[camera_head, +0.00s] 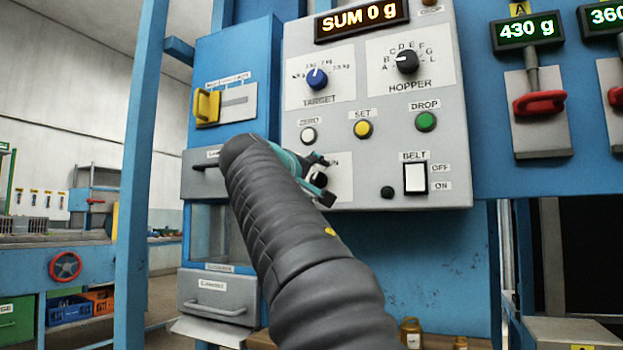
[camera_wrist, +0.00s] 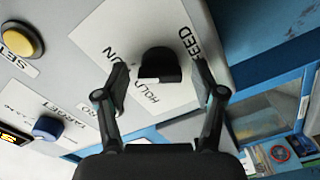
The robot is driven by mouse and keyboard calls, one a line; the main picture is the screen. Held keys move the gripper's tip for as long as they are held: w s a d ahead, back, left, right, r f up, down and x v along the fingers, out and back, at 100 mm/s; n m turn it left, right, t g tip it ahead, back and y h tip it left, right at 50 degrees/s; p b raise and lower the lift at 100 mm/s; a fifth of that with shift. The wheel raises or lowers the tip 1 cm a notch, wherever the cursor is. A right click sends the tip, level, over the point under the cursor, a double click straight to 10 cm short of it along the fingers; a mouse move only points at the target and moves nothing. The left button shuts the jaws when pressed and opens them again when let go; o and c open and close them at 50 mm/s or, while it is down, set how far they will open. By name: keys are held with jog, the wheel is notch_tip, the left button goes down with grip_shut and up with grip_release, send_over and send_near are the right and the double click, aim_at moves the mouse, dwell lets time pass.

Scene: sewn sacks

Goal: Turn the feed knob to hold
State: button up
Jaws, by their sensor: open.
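The feed knob (camera_wrist: 158,64) is black and sits on a white plate lettered FEED, HOLD and RUN in the wrist view. I cannot clearly tell which label it points at. My gripper (camera_wrist: 160,76) is open, with one finger on each side of the knob and a visible gap to each. In the head view my gripper (camera_head: 322,180) is at the lower left of the grey control panel (camera_head: 380,110). There it covers most of the feed plate (camera_head: 342,178), and I cannot make out the knob.
Close by on the panel are a white ZERO button (camera_head: 308,135), a yellow SET button (camera_head: 362,129) and a white BELT switch (camera_head: 415,178). The blue TARGET knob (camera_head: 317,79) and black HOPPER knob (camera_head: 407,61) stick out above. A yellow handle (camera_head: 207,106) is at left.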

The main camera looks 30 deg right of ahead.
jog(key=c, duration=1.2)
jog(key=shift+o, duration=0.2)
jog(key=shift+r+n+p, duration=0.1)
jog(key=shift+n+p, duration=0.2)
jog(key=n+p, duration=0.3)
jog(key=n, duration=0.1)
jog(key=shift+n, duration=0.3)
jog(key=n+p, duration=0.3)
jog(key=n, duration=0.1)
jog(key=shift+f+n+p, duration=0.25)
jog(key=shift+n+p, duration=0.8)
jog(key=shift+n, duration=0.25)
jog(key=shift+f, duration=0.1)
